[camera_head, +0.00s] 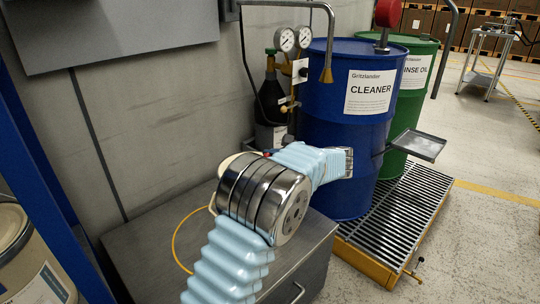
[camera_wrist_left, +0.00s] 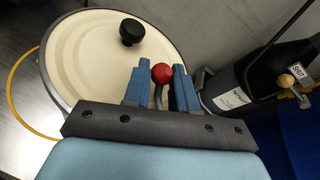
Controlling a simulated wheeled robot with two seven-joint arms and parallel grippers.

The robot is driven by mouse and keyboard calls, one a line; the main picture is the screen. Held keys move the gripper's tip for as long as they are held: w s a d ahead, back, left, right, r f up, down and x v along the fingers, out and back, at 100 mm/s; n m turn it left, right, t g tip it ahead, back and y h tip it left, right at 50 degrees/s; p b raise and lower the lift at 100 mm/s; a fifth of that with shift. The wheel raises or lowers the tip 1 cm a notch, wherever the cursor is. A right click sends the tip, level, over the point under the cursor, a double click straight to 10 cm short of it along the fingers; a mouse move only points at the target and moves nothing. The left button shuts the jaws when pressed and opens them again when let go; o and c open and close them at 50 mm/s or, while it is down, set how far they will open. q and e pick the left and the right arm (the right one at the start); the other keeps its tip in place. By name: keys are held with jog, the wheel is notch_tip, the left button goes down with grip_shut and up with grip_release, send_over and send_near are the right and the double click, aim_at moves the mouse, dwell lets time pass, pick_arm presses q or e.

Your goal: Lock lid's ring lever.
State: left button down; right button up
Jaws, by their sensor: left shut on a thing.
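In the left wrist view, a round cream lid (camera_wrist_left: 85,50) with a black knob (camera_wrist_left: 131,31) fills the upper left, with a grey ring around its rim. The ring's lever ends in a red ball (camera_wrist_left: 161,73) at the lid's right side. My left gripper (camera_wrist_left: 161,69) has its blue fingers on either side of the lever just at the ball, shut on it. In the head view my left arm hides most of the lid; only a cream edge (camera_head: 228,163) shows. My right gripper is in neither view.
A grey cabinet (camera_head: 140,245) with a yellow circle on top stands below the arm. A dark gas bottle (camera_head: 270,105) with gauges stands behind. A blue CLEANER drum (camera_head: 335,110) and a green drum (camera_head: 422,80) stand on a grated pallet (camera_head: 395,225).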

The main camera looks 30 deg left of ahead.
pick_arm(q)
jog(key=c, duration=1)
grip_release()
jog(key=shift+c, duration=0.2)
jog(key=shift+d, duration=0.1)
jog(key=v, duration=1.3)
jog(key=shift+s+d+p, duration=0.15)
jog(key=shift+d+p, duration=0.15)
jog(key=shift+p, duration=0.05)
